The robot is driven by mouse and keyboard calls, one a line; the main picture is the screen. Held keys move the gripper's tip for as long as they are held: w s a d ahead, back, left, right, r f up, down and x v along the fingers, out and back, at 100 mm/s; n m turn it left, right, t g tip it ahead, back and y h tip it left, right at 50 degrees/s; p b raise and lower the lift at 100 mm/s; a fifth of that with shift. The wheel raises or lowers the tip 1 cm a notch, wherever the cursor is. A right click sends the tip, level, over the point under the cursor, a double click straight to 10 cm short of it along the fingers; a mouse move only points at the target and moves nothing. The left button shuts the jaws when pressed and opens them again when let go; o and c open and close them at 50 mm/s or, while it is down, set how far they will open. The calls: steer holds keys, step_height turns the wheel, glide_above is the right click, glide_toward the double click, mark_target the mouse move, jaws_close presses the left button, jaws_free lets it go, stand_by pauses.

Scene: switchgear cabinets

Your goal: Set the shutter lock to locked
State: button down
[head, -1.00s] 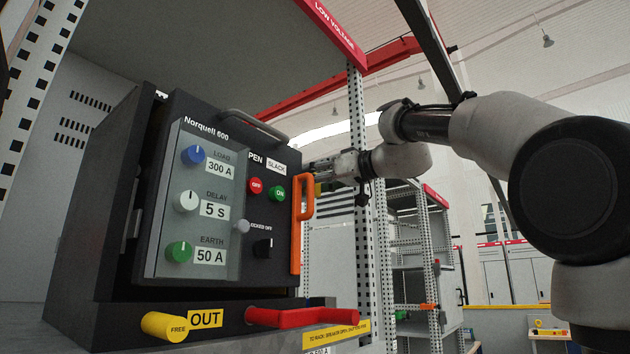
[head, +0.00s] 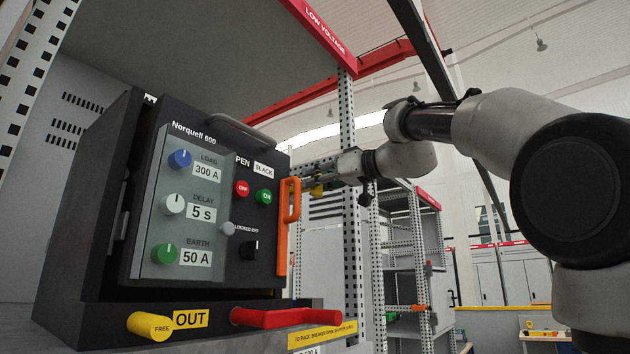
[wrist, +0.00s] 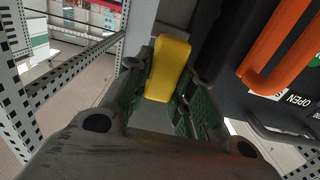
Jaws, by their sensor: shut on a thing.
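My gripper (head: 318,182) is just right of the breaker front, beyond the orange handle. In the wrist view its green-padded fingers (wrist: 172,85) are closed on the sides of a yellow lever (wrist: 168,62). A bit of yellow also shows below the fingers in the head view (head: 317,190). I take this lever for the shutter lock, but no label on it is readable. The lever's base and its locked or unlocked marking are hidden. The breaker (head: 262,212), marked Norquell 600, shows an OUT plate (head: 190,319) below.
The orange handle (head: 282,240) stands close to my gripper and shows in the wrist view (wrist: 280,45). A perforated post (head: 348,120) rises behind my gripper. A red handle (head: 285,318) and a yellow FREE knob (head: 150,326) stick out below the breaker. Shelving (head: 400,250) stands behind.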

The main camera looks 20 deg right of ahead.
steer(key=c, duration=1.2)
jaws_free()
steer(key=v, duration=1.2)
